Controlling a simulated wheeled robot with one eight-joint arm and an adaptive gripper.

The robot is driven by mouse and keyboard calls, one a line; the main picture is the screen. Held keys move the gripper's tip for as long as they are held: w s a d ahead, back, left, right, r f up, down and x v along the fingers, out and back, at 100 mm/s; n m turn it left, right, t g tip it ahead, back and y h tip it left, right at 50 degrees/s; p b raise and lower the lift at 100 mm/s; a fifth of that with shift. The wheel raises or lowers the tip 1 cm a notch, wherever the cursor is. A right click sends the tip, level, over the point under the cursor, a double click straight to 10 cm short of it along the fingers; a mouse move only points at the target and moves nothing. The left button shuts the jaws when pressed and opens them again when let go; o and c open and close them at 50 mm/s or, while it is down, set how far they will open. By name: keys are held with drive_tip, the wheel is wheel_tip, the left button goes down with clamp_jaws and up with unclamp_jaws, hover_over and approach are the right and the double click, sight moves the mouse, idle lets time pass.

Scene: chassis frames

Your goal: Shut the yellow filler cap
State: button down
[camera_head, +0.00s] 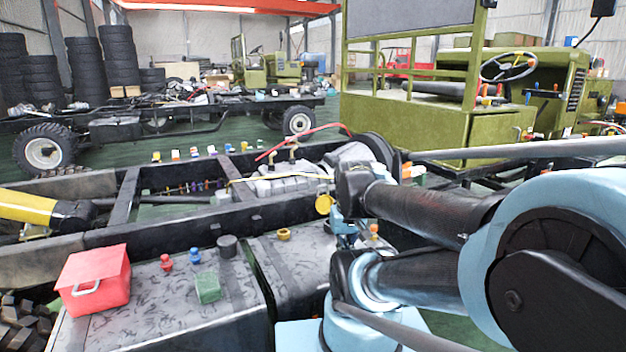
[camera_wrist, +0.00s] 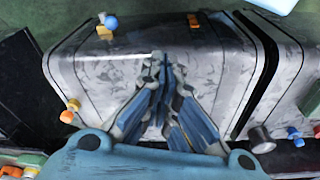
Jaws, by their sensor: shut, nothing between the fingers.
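A round yellow cap (camera_head: 323,205) stands on edge near the back of the right-hand black tank (camera_head: 300,265), just left of my gripper in the head view. I cannot tell whether it touches the gripper. A smaller gold-yellow ring or fitting (camera_head: 284,234) sits on the tank top to its left. My gripper (camera_head: 345,240) is above that tank, partly hidden by my arm. In the wrist view, my gripper (camera_wrist: 160,62) has its fingertips together and empty over the grey tank top (camera_wrist: 100,75). The round cap is not visible there, probably behind the fingers.
A red box (camera_head: 95,280), a green block (camera_head: 208,288), a black cap (camera_head: 227,245) and small red and blue knobs stand on the left tank. The chassis rail (camera_head: 190,222) runs behind.

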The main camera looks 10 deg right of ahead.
drive_tip(key=w+r+n, duration=0.1)
drive_tip(key=w+r, duration=0.4)
drive_tip(key=w, duration=0.6)
drive_tip(key=w+r+n, duration=0.1)
drive_tip(key=w+r, duration=0.5)
drive_tip(key=w, duration=0.4)
drive_tip(key=w+r+n, duration=0.1)
drive_tip(key=w+r, duration=0.4)
drive_tip(key=w, duration=0.6)
drive_tip(key=w+f+y, duration=0.1)
drive_tip(key=w, duration=1.1)
drive_tip(key=w+a+x, duration=0.1)
drive_tip(key=x, duration=0.9)
drive_tip(key=shift+t, duration=0.3)
drive_tip(key=shift+s+d+r, duration=0.1)
drive_tip(key=shift+s+d, duration=0.2)
drive_tip(key=shift+s, duration=0.4)
drive_tip(key=shift+s+d+r, duration=0.1)
drive_tip(key=shift+s+d, duration=0.15)
drive_tip(key=shift+s, duration=0.4)
drive_tip(key=shift+s+d, duration=0.3)
drive_tip(key=shift+s, duration=0.4)
drive_tip(key=shift+s+d+r+t, duration=0.15)
drive_tip(key=shift+s+r+t, duration=0.05)
drive_tip(key=shift+s+t, duration=0.25)
